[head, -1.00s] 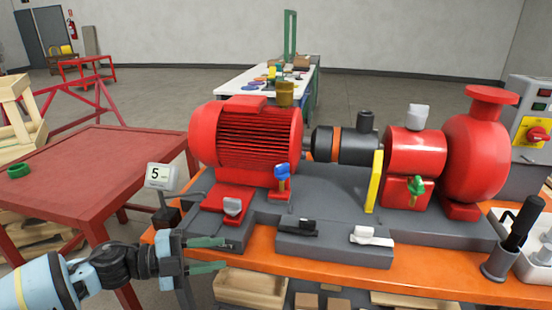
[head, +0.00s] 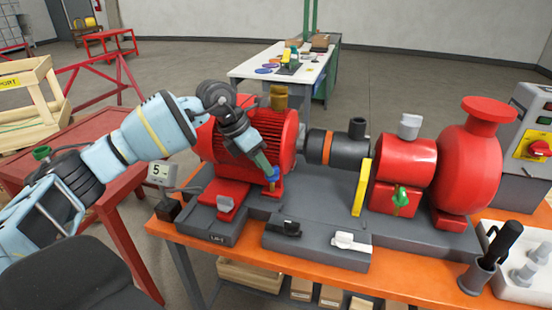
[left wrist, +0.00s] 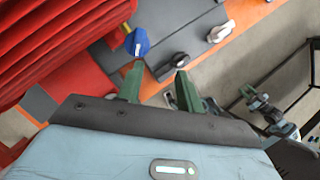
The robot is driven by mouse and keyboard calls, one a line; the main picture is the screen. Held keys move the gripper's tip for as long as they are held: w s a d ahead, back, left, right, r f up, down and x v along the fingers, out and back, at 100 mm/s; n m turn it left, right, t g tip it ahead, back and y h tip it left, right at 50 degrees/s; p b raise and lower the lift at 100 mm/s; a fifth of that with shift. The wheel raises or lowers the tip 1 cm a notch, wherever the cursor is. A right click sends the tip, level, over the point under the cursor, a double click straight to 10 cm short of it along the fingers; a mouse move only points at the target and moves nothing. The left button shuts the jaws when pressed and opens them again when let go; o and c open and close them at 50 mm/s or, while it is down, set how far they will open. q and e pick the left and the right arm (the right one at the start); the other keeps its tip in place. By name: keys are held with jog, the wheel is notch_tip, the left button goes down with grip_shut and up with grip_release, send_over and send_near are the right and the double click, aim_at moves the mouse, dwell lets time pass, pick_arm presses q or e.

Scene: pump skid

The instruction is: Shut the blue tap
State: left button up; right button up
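The blue tap (head: 273,174) sits on a red block in front of the red motor (head: 262,130). In the head view my left gripper (head: 264,165) reaches down from the upper left to the tap and partly covers it. In the left wrist view the blue tap handle (left wrist: 137,42) lies just beyond the fingertip on the left. The two green fingers of my left gripper (left wrist: 158,80) are apart with nothing between them. I cannot tell whether a finger touches the tap.
A green tap (head: 400,197) stands to the right, beyond a yellow plate (head: 361,187). A grey lever (head: 225,203), a black lever (head: 287,228) and a white lever (head: 349,242) sit low at the front.

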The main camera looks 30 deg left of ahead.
pick_arm(q)
notch_tip(320, 180, up, 3)
jog(key=w+a+y, duration=0.1)
jog(key=a+y, duration=0.1)
jog(key=shift+t, duration=0.3)
jog(key=x, duration=0.7)
jog(key=shift+w+f, duration=0.1)
jog(key=shift+w, duration=0.25)
grip_shut()
